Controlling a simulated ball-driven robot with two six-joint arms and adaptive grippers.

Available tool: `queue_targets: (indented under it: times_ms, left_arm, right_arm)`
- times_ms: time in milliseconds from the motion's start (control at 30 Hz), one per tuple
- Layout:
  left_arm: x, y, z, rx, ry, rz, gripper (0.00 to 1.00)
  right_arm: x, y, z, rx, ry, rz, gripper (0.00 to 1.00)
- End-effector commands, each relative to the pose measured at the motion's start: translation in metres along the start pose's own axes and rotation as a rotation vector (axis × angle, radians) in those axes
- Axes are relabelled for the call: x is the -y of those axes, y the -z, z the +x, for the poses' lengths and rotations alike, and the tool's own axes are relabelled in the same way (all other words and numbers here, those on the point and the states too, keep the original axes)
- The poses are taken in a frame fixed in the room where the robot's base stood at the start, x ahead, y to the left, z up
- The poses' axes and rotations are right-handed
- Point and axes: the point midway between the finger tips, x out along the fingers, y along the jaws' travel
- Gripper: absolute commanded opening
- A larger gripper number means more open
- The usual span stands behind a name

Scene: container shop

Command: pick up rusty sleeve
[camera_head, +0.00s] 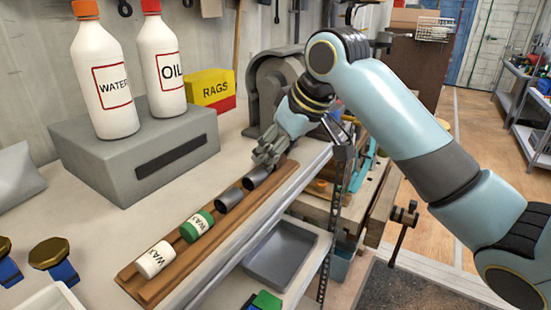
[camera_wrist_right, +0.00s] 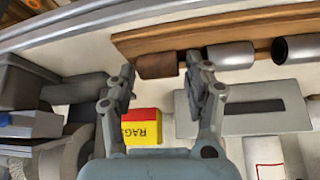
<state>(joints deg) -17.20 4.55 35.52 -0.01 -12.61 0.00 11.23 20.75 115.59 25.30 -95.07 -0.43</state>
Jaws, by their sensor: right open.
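The rusty sleeve (camera_wrist_right: 156,65) is a short brown cylinder lying on its side on a wooden rack (camera_wrist_right: 135,43) in the right wrist view. My right gripper (camera_wrist_right: 160,70) is open, with one fingertip near each end of the sleeve; I cannot tell whether they touch it. In the head view my right gripper (camera_head: 265,154) is over the far end of the wooden rack (camera_head: 205,250) and hides the rusty sleeve. Two grey metal sleeves, the nearer (camera_head: 228,199) and the farther (camera_head: 255,178), lie beside it on the rack. My left gripper is not in view.
A green wax can (camera_head: 196,225) and a white wax can (camera_head: 155,260) lie on the rack's near end. A grey box (camera_head: 120,165) carries WATER (camera_head: 105,85) and OIL (camera_head: 163,70) bottles. A yellow-red rags box (camera_head: 211,90) and a grey machine (camera_head: 270,85) stand behind.

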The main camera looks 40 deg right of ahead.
Motion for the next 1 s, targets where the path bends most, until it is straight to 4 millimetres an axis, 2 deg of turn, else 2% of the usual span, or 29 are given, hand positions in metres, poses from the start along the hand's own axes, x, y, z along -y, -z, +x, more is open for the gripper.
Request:
queue_targets:
  times_ms: [67,433,767,867,1000]
  left_arm:
    - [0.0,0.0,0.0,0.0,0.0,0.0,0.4]
    - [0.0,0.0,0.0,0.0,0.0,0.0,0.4]
    - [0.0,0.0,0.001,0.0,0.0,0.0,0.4]
    - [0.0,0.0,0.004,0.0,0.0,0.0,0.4]
    - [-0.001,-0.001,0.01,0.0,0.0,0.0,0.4]
  right_arm:
    - [0.0,0.0,0.0,0.0,0.0,0.0,0.52]
    - [0.0,0.0,0.0,0.001,0.0,0.0,0.05]
    - [0.0,0.002,-0.003,-0.001,0.0,0.0,0.03]
    - [0.0,0.006,-0.009,-0.003,0.0,0.0,0.03]
    - [-0.001,0.018,-0.028,-0.007,-0.002,-0.002,0.03]
